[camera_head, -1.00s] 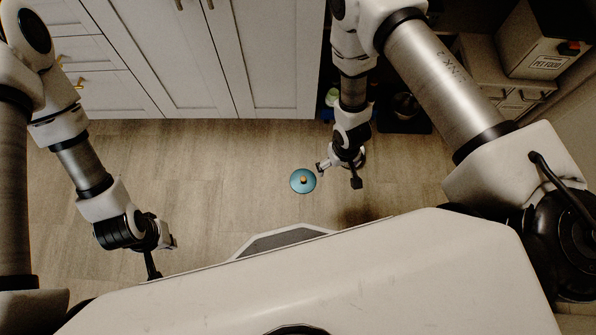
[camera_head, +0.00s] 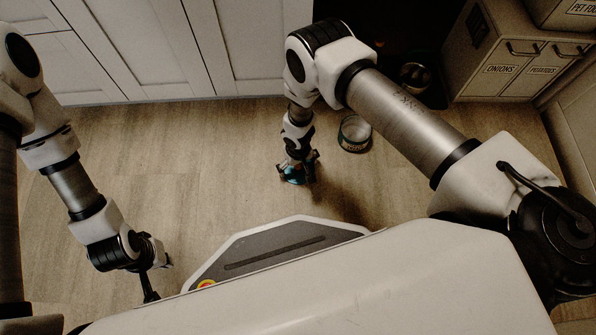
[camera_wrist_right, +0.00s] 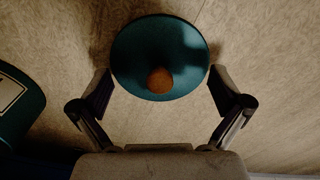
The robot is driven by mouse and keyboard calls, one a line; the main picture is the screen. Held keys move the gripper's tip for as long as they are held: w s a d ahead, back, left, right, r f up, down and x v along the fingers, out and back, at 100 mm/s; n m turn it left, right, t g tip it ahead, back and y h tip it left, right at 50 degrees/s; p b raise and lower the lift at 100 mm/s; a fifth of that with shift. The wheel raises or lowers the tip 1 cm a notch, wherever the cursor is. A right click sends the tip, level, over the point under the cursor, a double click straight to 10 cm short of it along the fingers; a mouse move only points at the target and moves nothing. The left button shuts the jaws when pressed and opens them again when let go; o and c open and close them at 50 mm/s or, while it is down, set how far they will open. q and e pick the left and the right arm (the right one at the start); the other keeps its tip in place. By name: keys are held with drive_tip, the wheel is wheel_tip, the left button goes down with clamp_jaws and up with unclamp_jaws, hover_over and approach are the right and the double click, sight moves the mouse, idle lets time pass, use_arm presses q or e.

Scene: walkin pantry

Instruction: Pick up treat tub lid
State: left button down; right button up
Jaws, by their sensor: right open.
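The treat tub lid is a teal disc with a round wooden knob. It lies on the floor, and in the right wrist view the lid (camera_wrist_right: 145,38) is centred ahead of my palm. My right gripper (camera_wrist_right: 160,90) is open, with one finger on each side of the lid's near part and the knob between them. In the head view the right gripper (camera_head: 298,174) is pointed down over the lid (camera_head: 292,178), which it mostly hides. My left gripper (camera_head: 158,275) is low at the left, away from the lid; its jaw opening is unclear.
An open round tub (camera_head: 355,133) stands on the floor behind and right of the lid; a teal tub with a pale label (camera_wrist_right: 18,105) shows at the wrist view's left edge. White cabinets (camera_head: 150,50) line the back. A bin cabinet (camera_head: 510,65) stands right. Floor left of the lid is clear.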

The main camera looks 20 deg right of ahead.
drive_tip(key=shift+r, duration=0.1)
clamp_jaws()
idle(0.4)
